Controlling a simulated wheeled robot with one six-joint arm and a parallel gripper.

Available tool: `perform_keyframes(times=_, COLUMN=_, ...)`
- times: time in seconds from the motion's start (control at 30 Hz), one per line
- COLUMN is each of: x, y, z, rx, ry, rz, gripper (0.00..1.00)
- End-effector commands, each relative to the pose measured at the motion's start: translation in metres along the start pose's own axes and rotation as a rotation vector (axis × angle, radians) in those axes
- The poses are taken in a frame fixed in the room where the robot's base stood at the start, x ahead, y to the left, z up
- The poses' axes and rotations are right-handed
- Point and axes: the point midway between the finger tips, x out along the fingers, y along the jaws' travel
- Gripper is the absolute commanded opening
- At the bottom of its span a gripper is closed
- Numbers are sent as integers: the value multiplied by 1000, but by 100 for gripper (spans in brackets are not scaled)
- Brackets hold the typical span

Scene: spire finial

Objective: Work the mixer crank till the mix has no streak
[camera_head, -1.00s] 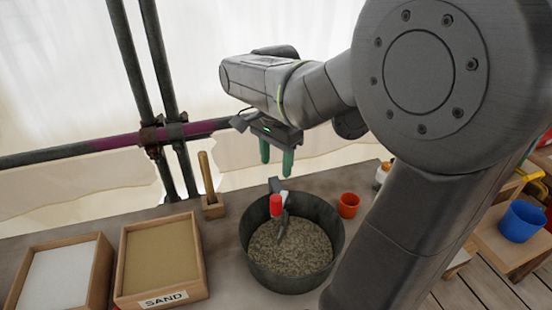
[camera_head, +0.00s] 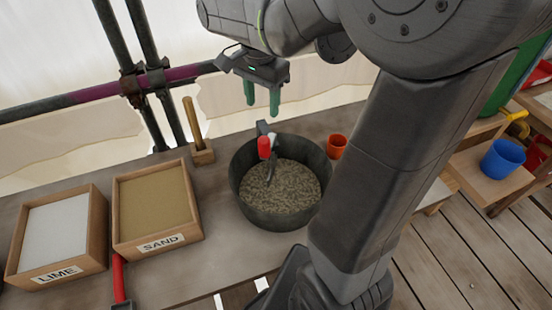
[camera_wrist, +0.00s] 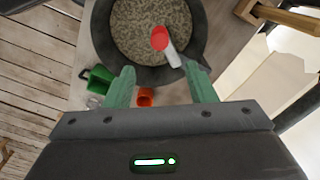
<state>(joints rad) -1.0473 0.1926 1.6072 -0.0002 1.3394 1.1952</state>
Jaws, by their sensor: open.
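The mixer pan (camera_head: 240,190) is a dark round tub on the bench, holding a speckled grey-brown mix (camera_head: 290,188). The crank has a red grip (camera_head: 264,147) standing upright above the mix, on a pale metal arm. The red grip also shows in the wrist view (camera_wrist: 160,38). My gripper (camera_head: 262,103) has green fingers, is open and empty, and hangs above and behind the pan, apart from the crank. In the wrist view my fingertips (camera_wrist: 162,75) point toward the pan's near rim. Whether the mix holds pale streaks cannot be told clearly.
Boxes of lime (camera_head: 58,232) and sand (camera_head: 155,210) stand left of the pan. A wooden-handled tool (camera_head: 193,125) stands behind them, and a red-handled tool (camera_head: 119,278) lies in front. An orange cup (camera_head: 337,146) sits right of the pan. A blue bucket (camera_head: 503,159) stands farther right.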

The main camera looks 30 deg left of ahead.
Motion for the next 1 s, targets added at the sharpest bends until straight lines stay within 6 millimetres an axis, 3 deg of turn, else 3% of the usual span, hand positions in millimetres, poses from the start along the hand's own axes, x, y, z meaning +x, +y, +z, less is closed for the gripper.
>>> perform_keyframes(times=0.2, x=-8, y=0, z=1, rx=-212, ry=-1, rz=4, gripper=50)
perform_keyframes(times=0.37, x=3, y=0, z=1, rx=-249, ry=-3, rz=6, gripper=50)
perform_keyframes(times=0.8, x=91, y=2, z=1, rx=-246, ry=-4, rz=8, gripper=50)
perform_keyframes(times=1.0, x=120, y=1, z=1, rx=-246, ry=-3, rz=6, gripper=50)
